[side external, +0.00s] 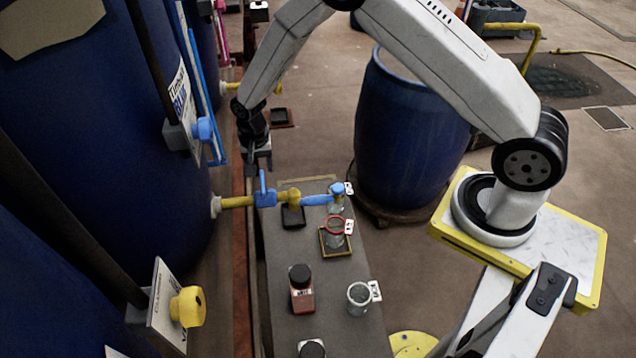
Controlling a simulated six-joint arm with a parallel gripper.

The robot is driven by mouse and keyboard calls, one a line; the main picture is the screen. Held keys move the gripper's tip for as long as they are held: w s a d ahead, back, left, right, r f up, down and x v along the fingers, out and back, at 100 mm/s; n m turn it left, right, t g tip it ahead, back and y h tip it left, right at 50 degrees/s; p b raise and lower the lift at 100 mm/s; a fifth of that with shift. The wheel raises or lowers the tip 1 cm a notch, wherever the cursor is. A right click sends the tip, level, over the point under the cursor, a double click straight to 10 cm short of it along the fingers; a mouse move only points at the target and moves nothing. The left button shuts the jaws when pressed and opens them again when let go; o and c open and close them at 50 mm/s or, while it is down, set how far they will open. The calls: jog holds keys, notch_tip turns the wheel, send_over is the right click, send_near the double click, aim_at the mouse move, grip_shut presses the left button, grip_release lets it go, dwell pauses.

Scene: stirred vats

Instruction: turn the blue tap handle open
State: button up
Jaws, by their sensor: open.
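The blue tap handle (263,184) is a small upright lever on a blue valve body (265,199). The valve sits on a yellow pipe (236,202) that comes out of the large blue vat (120,130) at the left. A blue spout (316,200) continues to the right above the grey bench. My gripper (258,167) points down just above and behind the handle in the picture. It is open and looks empty. The fingertips are small and dark here, so I cannot tell whether they touch the handle.
On the grey bench (335,290) stand a red bottle with a black cap (301,290), a clear jar (359,297), a jar with a red ring (335,232) and a small jar under the spout. A yellow knob (188,307) and blue knob (203,130) stick out at the left. A blue barrel (405,130) stands behind.

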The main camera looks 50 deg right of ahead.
aim_at(262, 180)
jog(key=shift+f, duration=3.7)
grip_shut()
